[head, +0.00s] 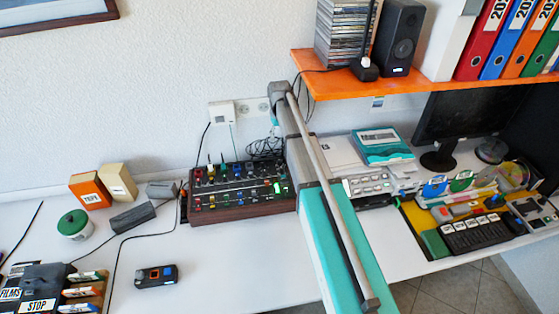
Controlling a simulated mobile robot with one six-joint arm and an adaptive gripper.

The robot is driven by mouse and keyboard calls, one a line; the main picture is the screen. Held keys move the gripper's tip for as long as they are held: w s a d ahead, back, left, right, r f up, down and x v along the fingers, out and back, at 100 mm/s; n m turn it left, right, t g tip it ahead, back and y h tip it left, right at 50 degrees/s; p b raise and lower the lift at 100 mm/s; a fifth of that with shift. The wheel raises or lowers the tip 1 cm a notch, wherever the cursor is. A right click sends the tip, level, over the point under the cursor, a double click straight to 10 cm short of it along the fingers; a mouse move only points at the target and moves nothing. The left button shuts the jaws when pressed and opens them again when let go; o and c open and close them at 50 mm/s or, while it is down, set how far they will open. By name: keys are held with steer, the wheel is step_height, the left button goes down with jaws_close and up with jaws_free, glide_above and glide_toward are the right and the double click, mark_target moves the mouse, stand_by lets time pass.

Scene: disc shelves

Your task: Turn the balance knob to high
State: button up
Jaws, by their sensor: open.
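A dark control panel (240,185) with wooden sides stands on the white desk against the wall, left of my arm. It carries several small coloured knobs and buttons in rows, in red, green, blue, yellow and white. The lettering is too small to read, so I cannot tell which knob is the balance knob or where it points. My teal and grey arm rises from the bottom of the head view past the panel's right end. My gripper cannot be made out; the far end of my arm is hidden behind its nearer links.
An orange shelf (430,85) with a speaker and binders overhangs the right side. A printer-like machine (375,165), monitor (470,115) and keypad (480,235) stand right of my arm. Boxes, a green jar (75,225) and a small black device (156,276) lie left.

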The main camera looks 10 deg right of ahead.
mark_target(279, 161)
steer(key=shift+f, duration=0.1)
step_height(279, 161, down, 14)
steer(key=b, duration=1.3)
steer(key=shift+r+b, duration=0.2)
steer(key=shift+b, duration=0.2)
jaws_close()
stand_by(0.4)
